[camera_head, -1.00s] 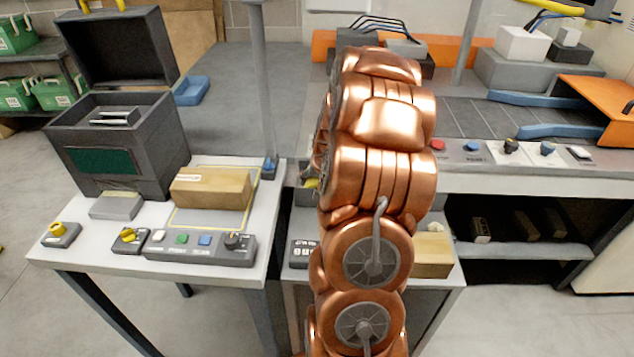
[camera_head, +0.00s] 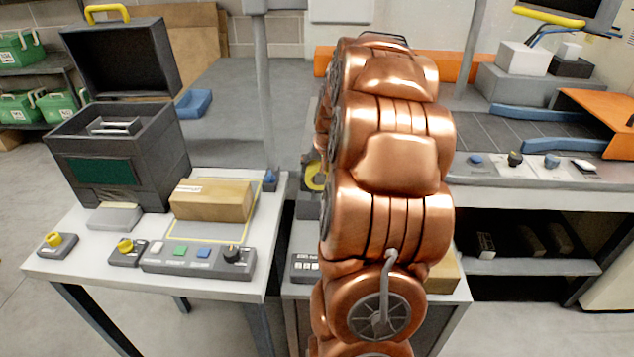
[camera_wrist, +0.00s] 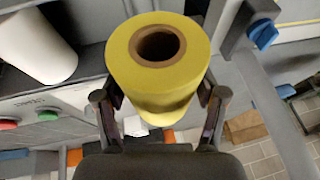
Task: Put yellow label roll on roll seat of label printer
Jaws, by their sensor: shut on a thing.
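The label printer (camera_head: 115,160) is a dark grey box on the left bench, with its black lid (camera_head: 120,52) standing open. A light grey part (camera_head: 113,127), perhaps the roll seat, shows inside its open top. The yellow label roll (camera_wrist: 160,70) has a brown core with an open hole. In the wrist view my gripper (camera_wrist: 162,100) is shut on it, one finger on each side. In the head view a small part of the yellow roll (camera_head: 315,178) shows left of my copper arm, above the gap beside the bench. My arm hides most of my gripper there.
A cardboard box (camera_head: 212,200) lies right of the printer, and a control panel (camera_head: 198,259) lies in front. A grey post (camera_head: 265,90) stands between the printer and my arm. A white roll (camera_wrist: 38,48) shows in the wrist view.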

